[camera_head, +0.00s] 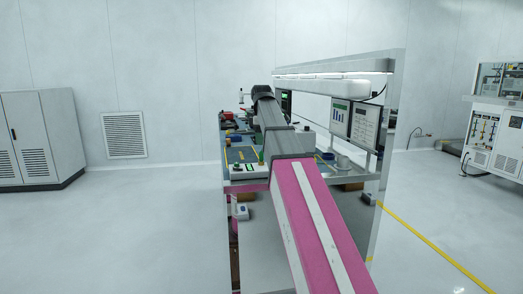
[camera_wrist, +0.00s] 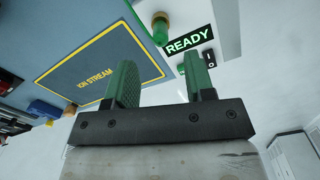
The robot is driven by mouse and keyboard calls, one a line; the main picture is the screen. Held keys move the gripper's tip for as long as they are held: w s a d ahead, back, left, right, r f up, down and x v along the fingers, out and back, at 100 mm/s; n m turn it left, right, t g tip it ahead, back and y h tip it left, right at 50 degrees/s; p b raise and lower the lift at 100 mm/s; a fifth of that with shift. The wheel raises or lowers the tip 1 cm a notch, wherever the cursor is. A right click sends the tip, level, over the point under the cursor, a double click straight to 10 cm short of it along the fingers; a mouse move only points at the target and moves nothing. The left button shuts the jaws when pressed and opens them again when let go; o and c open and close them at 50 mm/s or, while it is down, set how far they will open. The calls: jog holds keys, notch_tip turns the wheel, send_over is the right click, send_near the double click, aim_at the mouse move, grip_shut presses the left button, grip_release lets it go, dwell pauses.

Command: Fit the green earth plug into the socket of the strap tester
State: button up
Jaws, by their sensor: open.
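The strap tester (camera_head: 246,173) is a low white box at the near end of the bench. In the wrist view its white face (camera_wrist: 228,18) carries a lit READY sign and a small black switch. I cannot tell which is the earth plug or where the socket is. My gripper (camera_wrist: 160,78) is open, its green fingers apart with nothing between them. In the head view my arm hides the gripper.
A blue mat marked ION STREAM (camera_wrist: 92,68) with a yellow border lies beside the tester. A blue part (camera_wrist: 45,108) and a yellow-brown one (camera_wrist: 68,112) are near its edge. A lit panel (camera_head: 352,122) with displays stands along the bench's right side. The floor at left is clear.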

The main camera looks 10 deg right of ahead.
notch_tip(320, 180, up, 3)
jog(key=shift+r, duration=0.2)
jog(key=shift+s, duration=0.1)
dwell(0.7)
